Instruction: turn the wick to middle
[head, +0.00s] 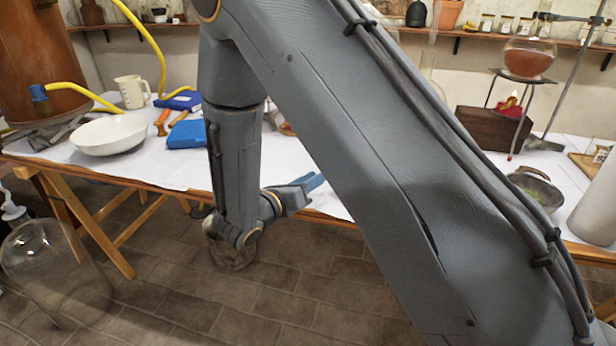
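A small red burner (511,110) with a yellow flame stands at the right, low under a round flask of orange-brown liquid (528,60). It is too small to make out its wick control or its setting. A dark brown wooden block (485,130) is beside and under it. My gripper (314,182) is near the table's front edge, well to the left of the burner. Its blue finger shows, but my arm covers part of it, and its opening cannot be made out. No thing is seen in it.
A stand with thin legs and a rod surrounds the burner. A mortar bowl (537,188) and grey cylinder (598,205) stand in front at right. A white bowl (109,135), blue books (188,134) and yellow hose (150,40) are at left. A glass jar (60,270) is lower left.

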